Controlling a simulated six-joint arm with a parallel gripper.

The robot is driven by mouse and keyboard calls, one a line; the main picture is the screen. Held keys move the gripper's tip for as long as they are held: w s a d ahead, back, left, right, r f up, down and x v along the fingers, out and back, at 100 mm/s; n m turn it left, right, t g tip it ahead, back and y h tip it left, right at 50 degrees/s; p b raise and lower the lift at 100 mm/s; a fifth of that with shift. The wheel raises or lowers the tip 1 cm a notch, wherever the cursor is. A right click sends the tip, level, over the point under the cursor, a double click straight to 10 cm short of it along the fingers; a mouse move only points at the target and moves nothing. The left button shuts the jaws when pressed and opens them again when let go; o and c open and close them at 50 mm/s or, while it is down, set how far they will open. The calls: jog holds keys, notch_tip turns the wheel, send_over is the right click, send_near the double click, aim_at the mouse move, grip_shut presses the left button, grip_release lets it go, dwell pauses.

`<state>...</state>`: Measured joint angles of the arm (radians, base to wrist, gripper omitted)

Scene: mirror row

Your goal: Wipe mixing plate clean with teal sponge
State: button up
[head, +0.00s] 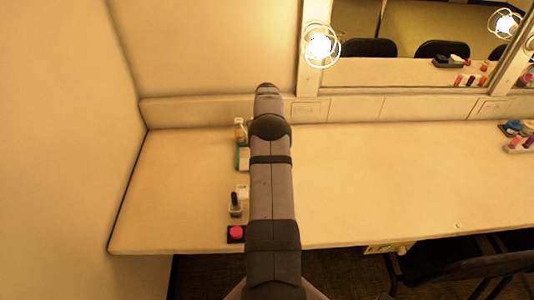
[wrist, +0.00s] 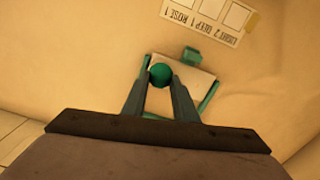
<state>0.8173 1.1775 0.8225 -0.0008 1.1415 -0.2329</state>
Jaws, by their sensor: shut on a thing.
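In the wrist view my gripper (wrist: 160,77) is shut on a round teal piece, which I take for the teal sponge (wrist: 160,73). It is over the pale mixing plate (wrist: 196,77), which has teal edges; I cannot tell whether the sponge touches the plate. A small teal block (wrist: 192,54) is at the plate's far edge. In the head view the plate (head: 243,158) shows only partly, left of my arm, which hides the rest and my gripper.
A printed card (wrist: 210,16) with pale squares lies beyond the plate. The counter (head: 400,180) right of my arm is mostly clear.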

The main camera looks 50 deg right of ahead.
jog(key=shift+r+p, duration=1.55)
jog(key=shift+r, duration=1.2)
jog(key=w+a, duration=0.5)
jog(key=w, duration=0.2)
jog(key=shift+s+a+f+b, duration=0.15)
jog(key=shift+f+b, duration=0.75)
jog(key=shift+f, duration=0.6)
jog(key=shift+s+a+f+b, duration=0.15)
jog(key=shift+f+b, duration=0.75)
jog(key=shift+f, duration=0.55)
jog(key=shift+d+f+b, duration=0.15)
jog(key=shift+f+b, duration=0.25)
jog(key=shift+f, duration=0.15)
jog(key=shift+s+d, duration=0.95)
